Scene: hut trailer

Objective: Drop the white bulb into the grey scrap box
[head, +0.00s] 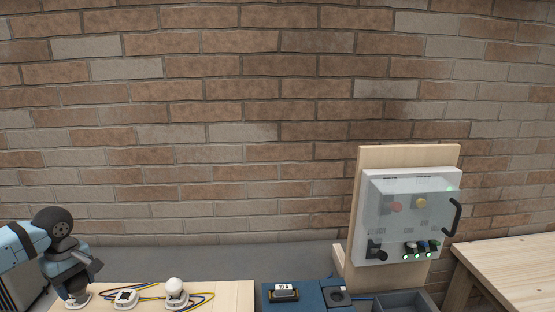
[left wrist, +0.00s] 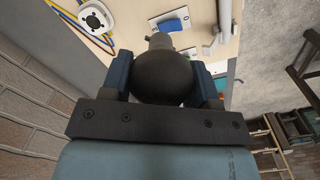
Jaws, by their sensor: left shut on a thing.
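A white bulb (head: 174,284) sits upright in the right-hand lamp holder on the pale wooden board. My left gripper (head: 77,293) is at the left end of that board, well to the left of the white bulb. It is shut on a dark round bulb (left wrist: 165,76), whose narrower base points away from the wrist in the left wrist view. A white holder shows just under the gripper; I cannot tell whether the dark bulb touches it. The grey scrap box (head: 407,294) appears to be the open box at the lower right, partly cut off. My right gripper is not in view.
An empty white lamp holder (head: 125,298) with wires stands between gripper and white bulb. A blue case (head: 310,291) bears a small dark device. A panel enclosure (head: 412,215) stands on a wooden backboard at right. A wooden table (head: 510,268) is at far right.

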